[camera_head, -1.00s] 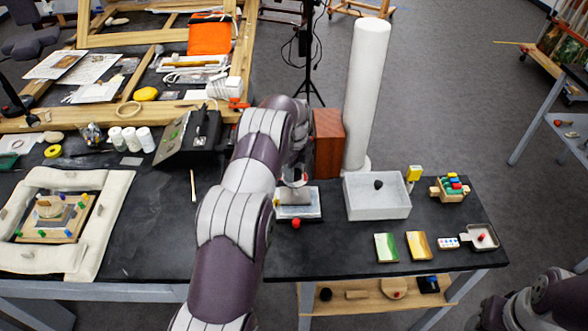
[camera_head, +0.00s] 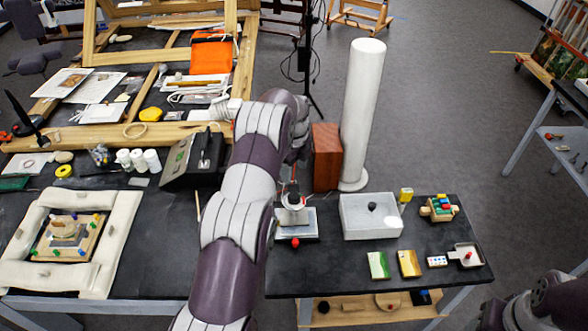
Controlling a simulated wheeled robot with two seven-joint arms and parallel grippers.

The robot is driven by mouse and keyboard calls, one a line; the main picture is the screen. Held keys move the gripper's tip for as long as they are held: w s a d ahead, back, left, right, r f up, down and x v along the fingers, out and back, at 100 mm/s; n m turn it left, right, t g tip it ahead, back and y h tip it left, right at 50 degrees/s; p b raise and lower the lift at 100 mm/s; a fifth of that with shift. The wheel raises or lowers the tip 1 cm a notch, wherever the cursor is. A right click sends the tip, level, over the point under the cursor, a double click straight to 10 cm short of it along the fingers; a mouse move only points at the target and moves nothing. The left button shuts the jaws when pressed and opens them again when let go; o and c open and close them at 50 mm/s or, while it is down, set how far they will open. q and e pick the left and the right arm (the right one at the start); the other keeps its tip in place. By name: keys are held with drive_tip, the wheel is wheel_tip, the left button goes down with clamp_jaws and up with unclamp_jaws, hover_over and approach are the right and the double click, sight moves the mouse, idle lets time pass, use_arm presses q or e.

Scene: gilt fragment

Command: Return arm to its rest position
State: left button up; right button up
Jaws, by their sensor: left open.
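My left arm (camera_head: 240,190), purple and light grey, rises from the bottom of the head view and bends over the black table. Its left gripper (camera_head: 293,201) hangs down past the elbow-like bend, just above or at a small pale plate (camera_head: 298,228) with a red knob (camera_head: 295,243). The gripper is open; the forearm partly hides it, and I cannot tell whether it touches the plate. Part of my right arm (camera_head: 545,300) shows at the lower right corner; its gripper is out of view.
A white tray (camera_head: 362,229), a wooden block (camera_head: 327,170) and a tall white roll (camera_head: 362,110) stand right of the gripper. Small coloured panels (camera_head: 378,265) lie at the front right. A padded frame (camera_head: 118,240) and a dark case (camera_head: 192,162) are on the left.

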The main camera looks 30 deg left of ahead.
use_arm(q)
drive_tip(key=shift+r, duration=0.55)
use_arm(e)
drive_tip(key=shift+r, duration=0.55)
use_arm(q)
drive_tip(key=shift+w, duration=0.1)
